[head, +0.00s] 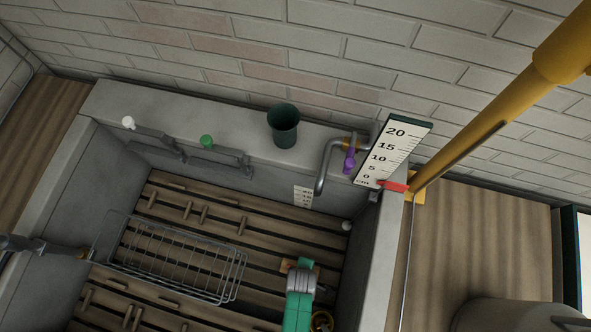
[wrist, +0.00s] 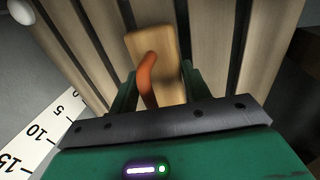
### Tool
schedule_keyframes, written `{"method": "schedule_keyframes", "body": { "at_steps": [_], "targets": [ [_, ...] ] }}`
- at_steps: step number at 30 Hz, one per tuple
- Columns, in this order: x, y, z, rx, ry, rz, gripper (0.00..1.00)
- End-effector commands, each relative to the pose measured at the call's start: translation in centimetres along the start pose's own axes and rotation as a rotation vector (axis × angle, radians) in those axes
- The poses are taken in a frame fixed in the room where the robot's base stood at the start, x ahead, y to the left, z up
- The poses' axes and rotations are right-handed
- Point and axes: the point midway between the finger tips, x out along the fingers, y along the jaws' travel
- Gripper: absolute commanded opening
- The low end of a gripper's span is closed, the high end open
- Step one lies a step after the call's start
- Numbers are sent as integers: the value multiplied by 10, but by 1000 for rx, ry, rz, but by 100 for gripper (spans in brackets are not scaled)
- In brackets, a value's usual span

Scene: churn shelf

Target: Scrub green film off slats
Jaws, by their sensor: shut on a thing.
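The wooden slats (head: 185,232) lie in rows across the bottom of the grey trough, with dark gaps between them; they also show in the wrist view (wrist: 210,35). No green film can be made out on them. My gripper (head: 300,268) is over the slats at the right side of the trough. In the wrist view its green fingers (wrist: 158,88) are shut on a scrubbing brush with a tan wooden block (wrist: 165,45) and a curved orange handle (wrist: 149,75). The block is over the slats; its underside is hidden, so contact cannot be told.
A wire basket (head: 180,262) hangs in the trough at left. A dark green cup (head: 284,125), green knob (head: 207,141), white knob (head: 128,122) and bent pipe (head: 322,170) line the back ledge. A depth scale (head: 393,152) and yellow pole (head: 480,125) stand at right.

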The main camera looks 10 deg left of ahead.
Motion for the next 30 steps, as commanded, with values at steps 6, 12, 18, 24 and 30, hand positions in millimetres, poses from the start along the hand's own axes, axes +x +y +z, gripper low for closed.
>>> {"method": "schedule_keyframes", "body": {
  "at_steps": [6,12,18,24,30],
  "targets": [
    [-5,1,18,1,-1,1,26],
    [-38,6,17,1,0,1,26],
    [-56,10,17,3,0,1,26],
    [-73,14,18,6,0,1,26],
    [-86,16,18,7,-1,0,26]
  ]
}}
